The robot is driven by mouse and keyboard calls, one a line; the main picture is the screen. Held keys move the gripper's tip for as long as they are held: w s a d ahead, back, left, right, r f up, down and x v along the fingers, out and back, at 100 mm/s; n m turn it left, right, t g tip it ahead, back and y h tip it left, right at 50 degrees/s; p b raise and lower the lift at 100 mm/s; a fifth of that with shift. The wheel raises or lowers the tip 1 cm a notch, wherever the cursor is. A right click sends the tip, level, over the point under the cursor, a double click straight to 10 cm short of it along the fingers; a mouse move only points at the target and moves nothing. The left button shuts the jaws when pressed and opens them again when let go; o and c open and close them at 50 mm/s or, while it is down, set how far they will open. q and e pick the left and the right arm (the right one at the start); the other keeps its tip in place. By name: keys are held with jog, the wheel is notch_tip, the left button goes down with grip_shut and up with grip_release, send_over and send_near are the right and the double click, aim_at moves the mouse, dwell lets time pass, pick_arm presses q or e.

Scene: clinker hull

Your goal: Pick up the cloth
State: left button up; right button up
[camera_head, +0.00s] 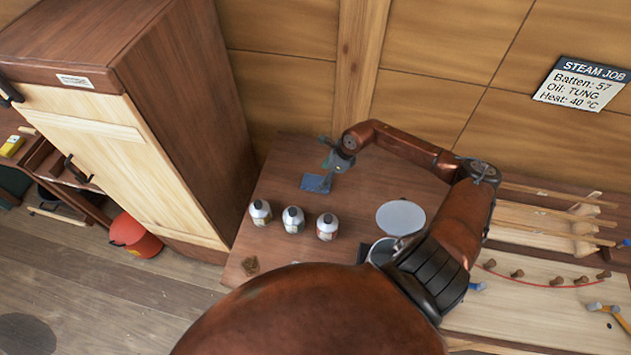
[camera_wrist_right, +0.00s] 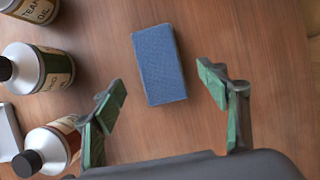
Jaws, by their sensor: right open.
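The cloth is a blue, folded, flat rectangle (camera_head: 316,183) lying on the brown wooden table, near its back edge in the head view. In the right wrist view the cloth (camera_wrist_right: 160,65) lies just beyond the fingertips, uncovered. My right gripper (camera_head: 338,160) points down above the table close to the cloth, at its upper right in the head view. In the right wrist view my right gripper (camera_wrist_right: 163,92) is open, with green-padded fingers spread wider than the cloth and nothing between them. My left gripper does not show.
Several white bottles with dark caps, one here (camera_head: 293,219), stand in front of the cloth; they line the left of the wrist view. A pale round disc (camera_head: 400,217) is to the right, beneath my right arm. A tall wooden cabinet (camera_head: 150,120) stands left of the table (camera_head: 275,195).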

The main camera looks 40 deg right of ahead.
aim_at(317, 181)
jog(key=p+x, duration=0.1)
jog(key=x, duration=0.3)
jog(key=shift+w+a, duration=0.15)
jog(key=shift+f, duration=0.2)
jog(key=c, duration=0.6)
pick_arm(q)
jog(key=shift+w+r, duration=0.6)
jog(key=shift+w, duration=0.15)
pick_arm(e)
jog(key=shift+w, duration=0.1)
jog(key=c, duration=0.6)
